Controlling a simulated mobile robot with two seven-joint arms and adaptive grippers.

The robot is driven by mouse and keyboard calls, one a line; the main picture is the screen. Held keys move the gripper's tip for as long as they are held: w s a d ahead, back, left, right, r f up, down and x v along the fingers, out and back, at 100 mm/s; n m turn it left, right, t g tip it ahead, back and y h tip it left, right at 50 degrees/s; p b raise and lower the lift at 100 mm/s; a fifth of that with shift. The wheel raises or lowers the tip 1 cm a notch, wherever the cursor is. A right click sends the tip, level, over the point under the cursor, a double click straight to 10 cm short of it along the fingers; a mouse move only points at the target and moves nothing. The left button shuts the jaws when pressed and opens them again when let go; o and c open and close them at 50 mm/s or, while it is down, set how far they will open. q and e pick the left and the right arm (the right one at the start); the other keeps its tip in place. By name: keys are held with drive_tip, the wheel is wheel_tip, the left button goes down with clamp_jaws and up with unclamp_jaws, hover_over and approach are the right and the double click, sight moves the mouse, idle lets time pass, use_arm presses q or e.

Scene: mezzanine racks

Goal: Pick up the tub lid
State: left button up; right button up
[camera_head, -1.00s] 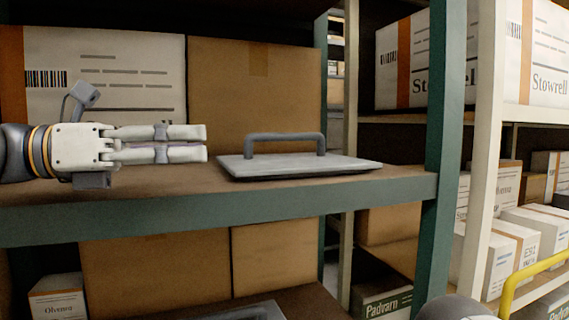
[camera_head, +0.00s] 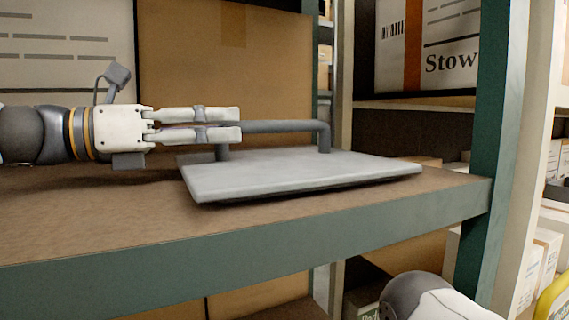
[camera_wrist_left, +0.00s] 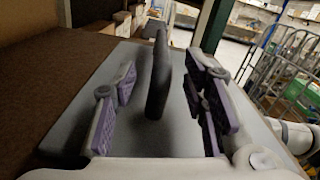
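The tub lid (camera_head: 300,176) is a flat grey plate with a raised dark grey bar handle (camera_head: 290,127). It lies on the brown shelf near its front edge. My left gripper (camera_head: 238,123) is over the lid's left part, level with the handle's left end, which its fingers partly hide. In the left wrist view the fingers (camera_wrist_left: 167,82) are apart, one on each side of the handle (camera_wrist_left: 157,85). A gap shows on both sides, so they do not grip it. The lid plate (camera_wrist_left: 75,112) spreads below the fingers. My right gripper is not in view.
A large brown carton (camera_head: 225,60) and a white printed carton (camera_head: 65,50) stand behind the lid. A green rack post (camera_head: 500,100) rises to the right of it. The shelf's green front beam (camera_head: 250,240) runs below. Bare shelf lies left of the lid.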

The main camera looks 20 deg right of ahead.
sight(242, 127)
use_arm(q)
drive_tip(key=d, duration=0.4)
drive_tip(key=shift+w+r, duration=0.15)
drive_tip(key=shift+w, duration=0.1)
drive_tip(key=shift+a, duration=0.15)
clamp_jaws()
drive_tip(key=shift+r, duration=0.1)
